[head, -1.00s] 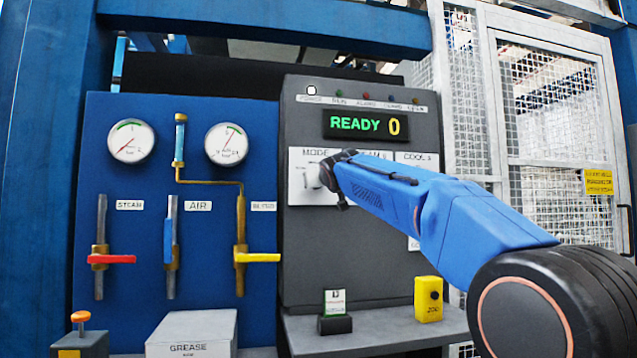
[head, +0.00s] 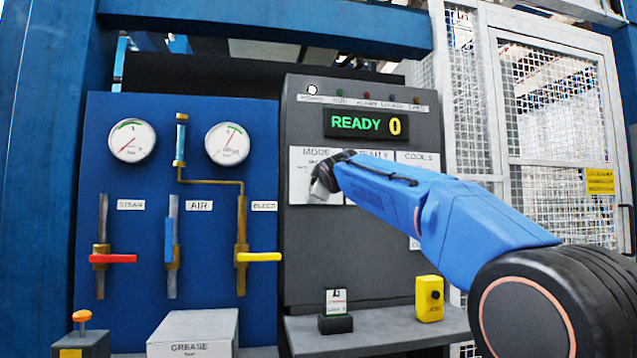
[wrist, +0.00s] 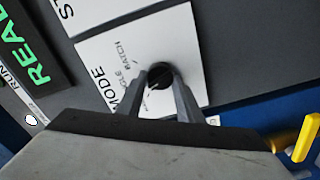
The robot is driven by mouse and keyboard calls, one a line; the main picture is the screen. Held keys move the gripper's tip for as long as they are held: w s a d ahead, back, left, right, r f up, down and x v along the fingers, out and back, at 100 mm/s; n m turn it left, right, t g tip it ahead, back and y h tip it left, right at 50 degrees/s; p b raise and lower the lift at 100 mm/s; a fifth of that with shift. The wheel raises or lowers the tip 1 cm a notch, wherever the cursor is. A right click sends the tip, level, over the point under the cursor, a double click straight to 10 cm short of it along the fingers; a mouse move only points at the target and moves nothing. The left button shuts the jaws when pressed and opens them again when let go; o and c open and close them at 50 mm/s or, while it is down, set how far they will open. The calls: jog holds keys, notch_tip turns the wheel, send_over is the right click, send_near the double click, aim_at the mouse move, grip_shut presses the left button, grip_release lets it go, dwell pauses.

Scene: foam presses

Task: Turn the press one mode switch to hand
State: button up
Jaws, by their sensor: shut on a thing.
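The mode switch (wrist: 159,75) is a round black knob on a white plate (wrist: 120,62) lettered MODE in the wrist view. My gripper (wrist: 165,88) has a finger on each side of the knob and is shut on it. In the head view my gripper (head: 322,188) is at the MODE plate (head: 303,157) on the dark grey control panel (head: 360,262), and it hides the knob. The lettering around the knob is partly covered; "BATCH" and part of another word show. I cannot tell which position the knob points to.
A display (head: 366,124) reads READY 0 above the plates. Left of the panel are gauges (head: 132,140), a red valve handle (head: 113,258) and a yellow one (head: 258,257). A shelf (head: 385,328) below bears a yellow box (head: 429,299). A mesh gate (head: 560,110) stands at right.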

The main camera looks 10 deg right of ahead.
jog(key=n, duration=0.5)
jog(key=shift+f, duration=0.2)
dwell(0.4)
jog(key=o, duration=1)
jog(key=shift+o, duration=0.2)
jog(key=s, duration=1.7)
jog(key=shift+s, duration=0.2)
